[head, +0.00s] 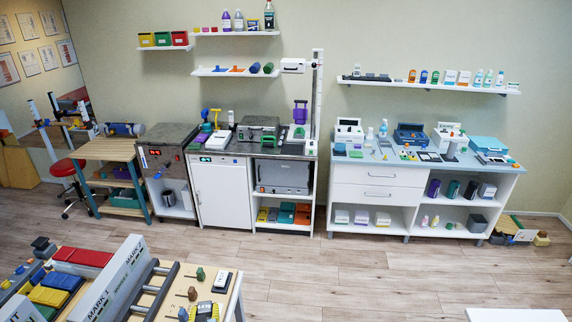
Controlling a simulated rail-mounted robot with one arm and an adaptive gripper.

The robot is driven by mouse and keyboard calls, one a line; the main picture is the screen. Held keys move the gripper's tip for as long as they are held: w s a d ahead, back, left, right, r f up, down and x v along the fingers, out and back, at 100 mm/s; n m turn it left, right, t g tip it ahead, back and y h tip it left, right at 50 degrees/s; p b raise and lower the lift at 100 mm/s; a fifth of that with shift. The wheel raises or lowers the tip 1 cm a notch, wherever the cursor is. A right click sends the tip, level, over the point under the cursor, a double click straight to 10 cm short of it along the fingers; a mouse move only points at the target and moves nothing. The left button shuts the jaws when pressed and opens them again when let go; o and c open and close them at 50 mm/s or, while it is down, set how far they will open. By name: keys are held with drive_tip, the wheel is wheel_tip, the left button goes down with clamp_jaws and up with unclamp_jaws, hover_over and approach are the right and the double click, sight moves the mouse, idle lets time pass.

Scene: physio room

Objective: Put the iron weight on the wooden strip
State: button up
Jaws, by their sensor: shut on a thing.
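My gripper does not show in the head view, so what it holds is hidden. I cannot pick out the iron weight with certainty. A small dark grey block (42,245) stands at the far left end of the near table, but it is too small to identify. I cannot tell a separate wooden strip either; pale wood (228,296) shows at the right end of the near table, around small knobbed pieces (199,273).
The near table also carries red blocks (82,257), yellow blocks (48,296) and a long grey MARK board (110,285). A crowded counter (222,152) and white cabinet (378,176) line the back wall. A red stool (67,167) stands left. The middle floor is clear.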

drive_tip(key=s+d+m+h+p, duration=0.1)
drive_tip(key=s+d, duration=0.2)
drive_tip(key=d, duration=0.6)
drive_tip(key=s+d+m+h, duration=0.2)
drive_tip(key=s+d, duration=0.1)
drive_tip(key=d, duration=0.5)
drive_tip(key=s+d+r, duration=0.4)
drive_tip(key=s+r, duration=0.1)
drive_tip(key=s, duration=0.2)
drive_tip(key=s+d+r+p, duration=0.1)
drive_tip(key=s+d+r, duration=0.3)
drive_tip(key=s+r, duration=0.2)
drive_tip(key=shift+s+d+r+n+p, duration=0.2)
drive_tip(key=shift+s+d+n+p, duration=0.1)
drive_tip(key=shift+s, duration=0.45)
